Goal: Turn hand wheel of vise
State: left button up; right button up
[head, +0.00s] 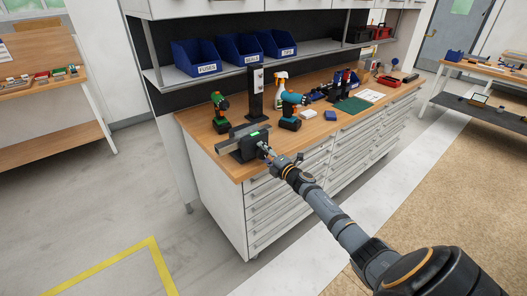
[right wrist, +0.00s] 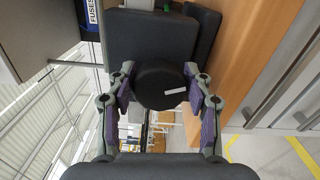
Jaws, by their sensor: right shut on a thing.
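The vise (head: 240,147) is dark grey with long flat jaws and a small green mark on top. It stands at the near left end of the workbench. My right gripper (head: 266,150) reaches its front from the right. In the right wrist view the hand wheel (right wrist: 158,87) is a dark round knob with a white stripe, in front of the dark vise body (right wrist: 145,38). My right gripper's two purple-padded fingers are shut on the wheel from both sides. In the head view the gripper and arm mostly hide the wheel. My left gripper is not in view.
The wooden benchtop (head: 320,130) carries a green drill (head: 220,113), a blue drill (head: 291,111), a spray bottle (head: 281,92) and a dark post (head: 256,95). Blue bins (head: 196,58) sit on the shelf above. Drawers (head: 285,195) lie below; the floor in front is clear.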

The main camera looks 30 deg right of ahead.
jog(key=shift+f+m, duration=0.1)
jog(key=shift+m, duration=0.5)
jog(key=o, duration=1.1)
jog(key=shift+o, duration=0.2)
jog(key=s+d, duration=0.1)
jog(key=s, duration=1.1)
